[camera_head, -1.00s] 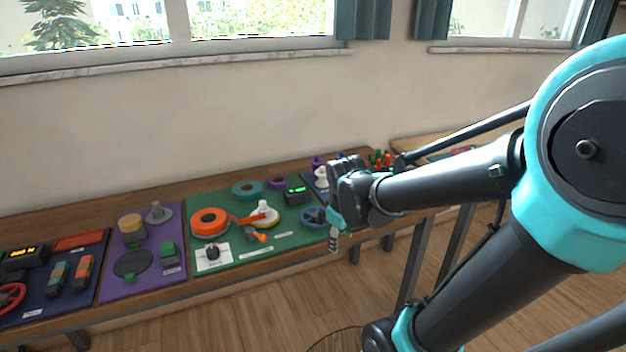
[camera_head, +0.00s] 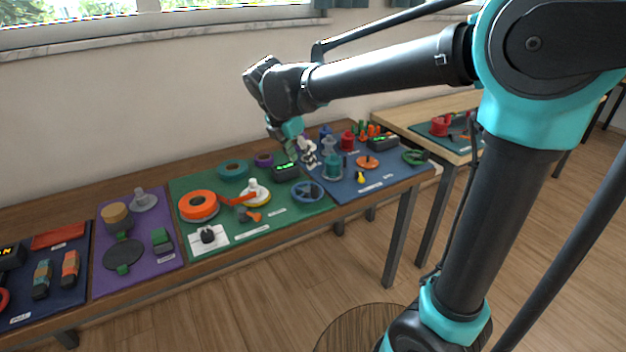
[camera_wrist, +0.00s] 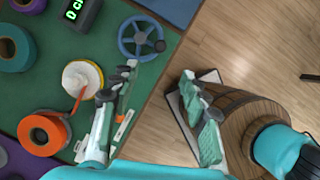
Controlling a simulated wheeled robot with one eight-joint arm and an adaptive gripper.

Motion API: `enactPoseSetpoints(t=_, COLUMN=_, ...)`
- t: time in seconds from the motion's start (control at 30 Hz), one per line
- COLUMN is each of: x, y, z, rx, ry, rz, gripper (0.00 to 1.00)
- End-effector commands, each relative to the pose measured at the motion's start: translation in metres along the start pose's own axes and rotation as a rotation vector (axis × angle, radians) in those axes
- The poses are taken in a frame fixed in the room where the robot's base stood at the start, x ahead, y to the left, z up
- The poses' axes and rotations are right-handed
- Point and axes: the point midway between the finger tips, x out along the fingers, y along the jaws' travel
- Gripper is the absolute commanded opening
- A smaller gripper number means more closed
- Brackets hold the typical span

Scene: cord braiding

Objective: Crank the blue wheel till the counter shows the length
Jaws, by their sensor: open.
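The blue wheel (camera_head: 308,191) is a spoked ring with a dark crank knob on the right part of the green mat (camera_head: 270,230). In the wrist view the blue wheel (camera_wrist: 128,46) shows whole, just beyond my left fingertip. The counter (camera_head: 286,171) is a dark box with green digits behind the wheel; in the wrist view the counter (camera_wrist: 82,13) is cut by the top edge and its reading is not clear. My gripper (camera_head: 290,150) hangs above the back of the mat, apart from the wheel. In the wrist view my gripper (camera_wrist: 160,75) is open and empty.
An orange spool (camera_head: 198,205) feeds an orange strip to a white-and-yellow guide (camera_head: 256,193). A teal roll (camera_head: 233,169) lies behind. A blue mat (camera_head: 375,183) with several parts adjoins on the right, a purple mat (camera_head: 140,275) on the left. Open floor lies in front.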

Motion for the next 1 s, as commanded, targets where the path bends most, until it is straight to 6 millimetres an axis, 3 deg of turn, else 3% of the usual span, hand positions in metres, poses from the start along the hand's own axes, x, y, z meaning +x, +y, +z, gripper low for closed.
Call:
enactPoseSetpoints(t=0.6, x=0.112, y=0.000, z=0.001, rx=0.005, ry=0.000, rz=0.000, gripper=0.46)
enactPoseSetpoints(t=0.8, x=0.137, y=0.000, z=0.001, rx=0.004, ry=0.000, rz=0.000, gripper=0.46)
enactPoseSetpoints(t=1.0, x=0.148, y=-0.001, z=0.000, rx=0.004, ry=0.000, rz=0.001, gripper=0.46)
